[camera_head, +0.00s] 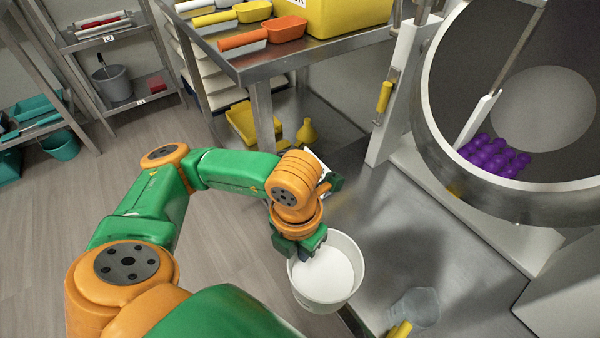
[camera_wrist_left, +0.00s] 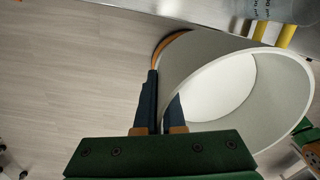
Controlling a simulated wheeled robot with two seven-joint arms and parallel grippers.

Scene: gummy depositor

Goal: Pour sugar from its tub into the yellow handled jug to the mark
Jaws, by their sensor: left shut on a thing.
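The white tub (camera_head: 358,268) holds white sugar (camera_head: 325,275) and hangs beside the front edge of the steel surface. My left gripper (camera_head: 305,246) is shut on the tub's wall at its far left rim. In the left wrist view one finger is outside and one inside the tub (camera_wrist_left: 205,65). The clear jug (camera_head: 416,306) with a yellow handle (camera_head: 400,329) is on the steel surface, right of the tub and apart from it. The jug also shows at the top of the left wrist view (camera_wrist_left: 272,10). Its mark cannot be made out. My right gripper is not in view.
A large tilted drum (camera_head: 440,150) with purple balls (camera_head: 494,156) stands at the right. A steel table (camera_head: 310,48) with scoops and a yellow bin (camera_head: 345,15) is at the back. A yellow funnel (camera_head: 307,131) is below it. Steel between tub and drum is clear.

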